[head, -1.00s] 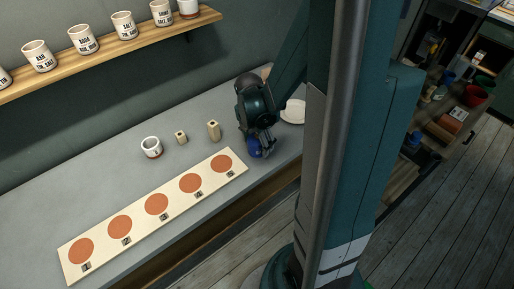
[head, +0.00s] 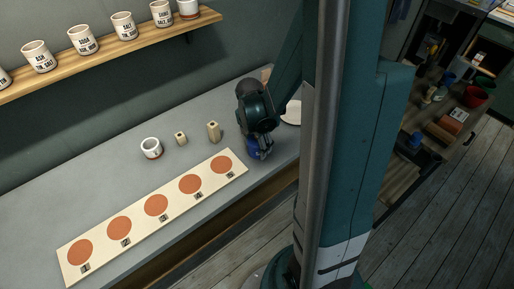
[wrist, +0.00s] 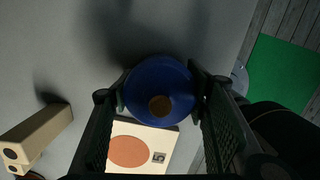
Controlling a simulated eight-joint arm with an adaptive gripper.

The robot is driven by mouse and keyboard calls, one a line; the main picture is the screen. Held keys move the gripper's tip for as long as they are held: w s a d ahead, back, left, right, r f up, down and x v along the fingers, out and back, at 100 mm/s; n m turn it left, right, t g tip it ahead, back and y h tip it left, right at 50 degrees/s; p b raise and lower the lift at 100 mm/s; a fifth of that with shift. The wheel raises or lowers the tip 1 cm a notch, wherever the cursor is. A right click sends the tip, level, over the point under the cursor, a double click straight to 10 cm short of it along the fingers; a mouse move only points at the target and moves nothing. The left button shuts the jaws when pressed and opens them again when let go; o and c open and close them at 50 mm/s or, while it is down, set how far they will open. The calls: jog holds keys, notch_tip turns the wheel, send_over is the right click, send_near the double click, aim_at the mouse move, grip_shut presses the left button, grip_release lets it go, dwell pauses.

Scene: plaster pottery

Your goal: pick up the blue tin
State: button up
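The blue tin (head: 253,154) is at the right of the grey counter in the head view, under my gripper (head: 261,150) and partly hidden by it. In the wrist view the round blue tin (wrist: 158,82), with a brown spot on its top, sits between my two fingers (wrist: 160,92). Both finger pads touch its sides, so my gripper appears shut on it. I cannot tell for certain whether the tin is clear of the counter.
A pale board (head: 139,222) with several numbered orange discs lies left of the tin. Two beige blocks (head: 214,131) (head: 181,138) and a white cup (head: 151,148) stand behind it. A white plate (head: 291,112) is behind my gripper. Labelled pots line the wall shelf (head: 110,55).

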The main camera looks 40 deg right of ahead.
jog(key=c, duration=0.3)
jog(key=shift+c, duration=0.2)
jog(key=shift+r, duration=0.1)
jog(key=shift+c, duration=0.4)
jog(key=shift+r, duration=0.15)
jog(key=shift+c, duration=0.4)
jog(key=shift+r+p, duration=1.1)
jog(key=shift+r, duration=3.65)
